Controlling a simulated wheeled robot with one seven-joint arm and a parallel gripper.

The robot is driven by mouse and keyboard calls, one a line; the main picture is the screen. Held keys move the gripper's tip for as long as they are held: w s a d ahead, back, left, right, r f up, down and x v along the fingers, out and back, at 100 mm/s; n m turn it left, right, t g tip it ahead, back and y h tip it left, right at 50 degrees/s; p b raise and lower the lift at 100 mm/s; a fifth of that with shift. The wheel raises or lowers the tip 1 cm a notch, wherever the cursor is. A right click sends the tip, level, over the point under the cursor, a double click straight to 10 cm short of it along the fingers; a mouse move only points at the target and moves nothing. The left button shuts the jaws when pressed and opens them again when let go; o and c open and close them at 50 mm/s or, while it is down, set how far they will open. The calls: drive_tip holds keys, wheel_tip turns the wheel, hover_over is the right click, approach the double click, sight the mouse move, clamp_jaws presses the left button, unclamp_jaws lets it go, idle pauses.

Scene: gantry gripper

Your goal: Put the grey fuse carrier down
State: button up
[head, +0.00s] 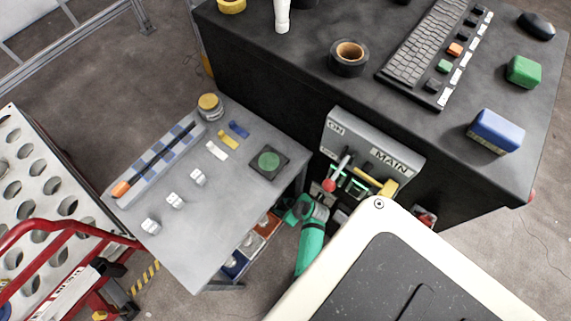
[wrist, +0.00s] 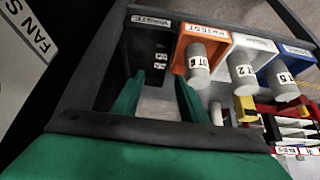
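My gripper (wrist: 160,88) has two green fingers spread apart in the wrist view. A pale grey surface shows between them, and I make out no distinct carrier held there. The fingertips are beside a black bin (wrist: 150,50) labelled WASTE, which has a few small pale shapes in it. In the head view my gripper (head: 298,207) is low between the grey table and the switch panel, its fingertips partly hidden. I cannot tell which thing is the grey fuse carrier; small whitish blocks (head: 175,201) stand in a row on the grey table (head: 205,240).
Right of the black bin are an orange bin (wrist: 178,65), a white bin and a blue bin, each with a grey labelled cylinder. A dark rack edge (wrist: 75,95) runs beside them. The MAIN switch panel (head: 372,148) is close to my arm. A dark bench (head: 290,75) stands behind.

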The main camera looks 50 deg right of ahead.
drive_tip(key=shift+v, duration=1.1)
drive_tip(key=s+a+r+t+h, duration=0.1)
drive_tip(key=s+a+r, duration=0.15)
drive_tip(key=a, duration=0.25)
drive_tip(key=s+a+r+m+h, duration=0.1)
drive_tip(key=a+r, duration=0.2)
drive_tip(key=a, duration=0.2)
drive_tip(key=s+a+r+t+h, duration=0.1)
drive_tip(key=s+a+r, duration=0.1)
drive_tip(key=a, duration=0.3)
drive_tip(key=s+a+r+t+y, duration=0.1)
drive_tip(key=a+r, duration=0.3)
drive_tip(key=r, duration=0.6)
drive_tip(key=s+a+r+t, duration=0.3)
drive_tip(key=r, duration=0.6)
drive_tip(key=s+a+r+t+y, duration=0.1)
drive_tip(key=a+r, duration=0.3)
drive_tip(key=r, duration=0.6)
drive_tip(key=shift+s+a+r+t+y, duration=0.35)
drive_tip(key=shift+s+t, duration=0.3)
drive_tip(key=shift+t, duration=0.25)
